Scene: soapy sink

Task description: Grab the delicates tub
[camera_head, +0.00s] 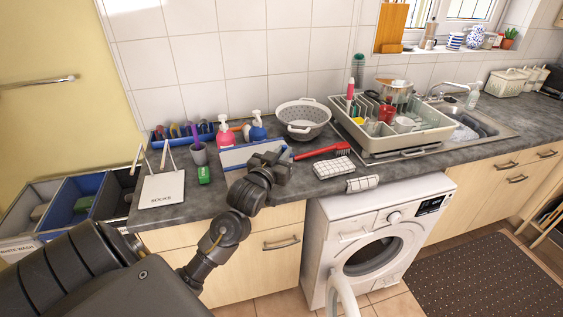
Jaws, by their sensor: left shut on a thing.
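A low blue-and-white tub (236,157) stands on the grey counter, left of the middle. It looks like the delicates tub, but I cannot read a label on it. My left gripper (281,158) is at its right end, shut on it. The gripper and wrist hide that end and the exact contact of the fingers. The tub looks level and at counter height; I cannot tell if it is lifted. My right gripper is not in view.
Pink (225,134) and blue (257,128) bottles stand close behind the tub. A grey colander (303,118) and red brush (322,151) lie to its right. A washing machine (373,235) stands below.

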